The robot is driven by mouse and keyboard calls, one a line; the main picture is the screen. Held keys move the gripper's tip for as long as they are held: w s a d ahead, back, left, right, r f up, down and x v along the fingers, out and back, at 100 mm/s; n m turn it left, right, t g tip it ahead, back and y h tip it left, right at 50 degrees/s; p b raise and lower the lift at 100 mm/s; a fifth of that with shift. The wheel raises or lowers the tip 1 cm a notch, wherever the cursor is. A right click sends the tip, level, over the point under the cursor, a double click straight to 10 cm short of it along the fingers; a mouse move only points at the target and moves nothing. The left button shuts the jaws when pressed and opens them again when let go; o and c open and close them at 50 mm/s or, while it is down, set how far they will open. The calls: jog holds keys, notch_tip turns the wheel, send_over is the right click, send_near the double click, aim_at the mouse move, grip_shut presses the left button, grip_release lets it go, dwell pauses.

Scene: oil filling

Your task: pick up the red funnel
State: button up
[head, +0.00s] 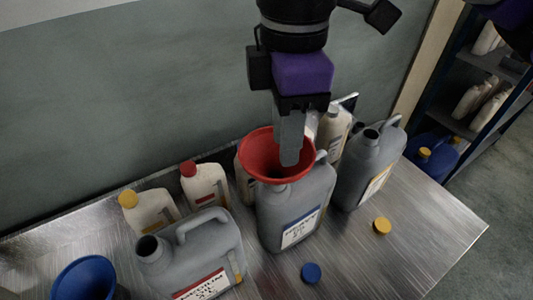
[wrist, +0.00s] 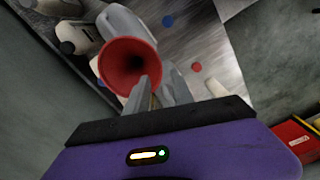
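The red funnel (head: 262,158) sits upright in the mouth of the middle grey jug (head: 290,215), which has a blue-edged label. In the wrist view the funnel (wrist: 127,62) shows its wide mouth and dark inside. My gripper (head: 291,155) points down at the funnel's right side. In the wrist view my gripper's fingers (wrist: 160,75) are apart, with one tip over the funnel's mouth and the other just outside the rim. Whether either finger touches the funnel wall I cannot tell. The funnel's spout is hidden.
A grey jug (head: 193,255) with a red label stands front left, another grey jug (head: 365,170) to the right. White bottles (head: 150,210) line the wall. A blue funnel (head: 85,280) is at lower left. Blue (head: 311,272) and yellow (head: 382,226) caps lie on the metal table (head: 425,235).

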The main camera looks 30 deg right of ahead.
jog(key=shift+s+d+f+p, duration=0.1)
jog(key=shift+f+p, duration=0.2)
jog(key=shift+f, duration=1.6)
jog(key=shift+d+f+p, duration=0.1)
jog(key=shift+f+p, duration=0.15)
jog(key=shift+f, duration=1.6)
grip_shut()
